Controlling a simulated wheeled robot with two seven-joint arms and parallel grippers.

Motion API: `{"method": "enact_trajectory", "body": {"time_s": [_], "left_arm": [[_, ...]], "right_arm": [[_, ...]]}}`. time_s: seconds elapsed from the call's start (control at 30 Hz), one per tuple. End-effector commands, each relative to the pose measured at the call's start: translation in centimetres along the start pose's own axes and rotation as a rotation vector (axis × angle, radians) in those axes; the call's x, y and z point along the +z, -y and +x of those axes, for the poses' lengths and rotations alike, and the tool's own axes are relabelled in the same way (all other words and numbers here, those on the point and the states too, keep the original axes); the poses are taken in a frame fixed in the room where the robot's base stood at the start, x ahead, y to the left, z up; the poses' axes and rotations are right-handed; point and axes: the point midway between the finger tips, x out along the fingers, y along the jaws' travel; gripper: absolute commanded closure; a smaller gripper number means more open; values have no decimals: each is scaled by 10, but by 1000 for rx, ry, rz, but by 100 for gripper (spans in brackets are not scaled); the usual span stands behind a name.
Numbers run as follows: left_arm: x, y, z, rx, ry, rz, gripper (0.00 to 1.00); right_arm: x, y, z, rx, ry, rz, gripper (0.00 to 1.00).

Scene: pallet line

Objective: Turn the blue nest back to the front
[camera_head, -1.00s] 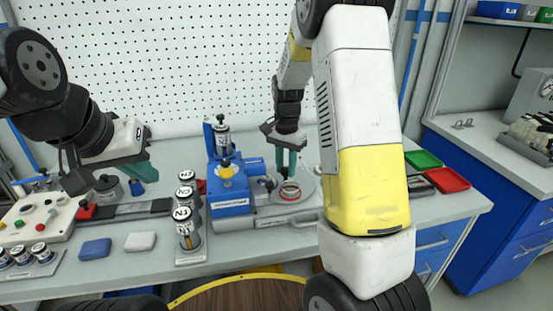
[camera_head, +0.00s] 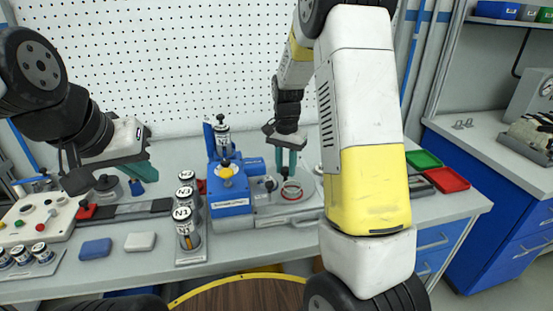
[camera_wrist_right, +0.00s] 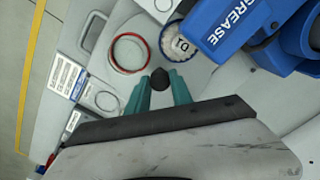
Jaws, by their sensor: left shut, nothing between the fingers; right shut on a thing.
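In the right wrist view a round grey plate carries a red ring nest (camera_wrist_right: 129,52) and, beside it, a round nest with a blue rim (camera_wrist_right: 164,50). In the head view the red ring (camera_head: 291,190) is at the front of the plate, below my right gripper (camera_head: 287,170). My left gripper (camera_head: 148,170) is shut and empty, above the table's left part.
The blue grease unit (camera_head: 230,192) stands left of the plate. A rack of several labelled cans (camera_head: 188,232) is left of that. Green (camera_head: 422,160) and red (camera_head: 447,180) trays lie at the right. My right arm hides part of the table.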

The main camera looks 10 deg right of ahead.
Motion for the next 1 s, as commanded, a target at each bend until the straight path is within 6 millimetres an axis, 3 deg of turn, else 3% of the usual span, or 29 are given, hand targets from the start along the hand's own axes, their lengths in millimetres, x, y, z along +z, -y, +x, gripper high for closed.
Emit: {"method": "enact_trajectory", "body": {"time_s": [1.0], "left_arm": [[0, 0, 0, 0, 0, 0, 100]], "right_arm": [[-1, 1, -1, -2, -3, -502, 100]]}}
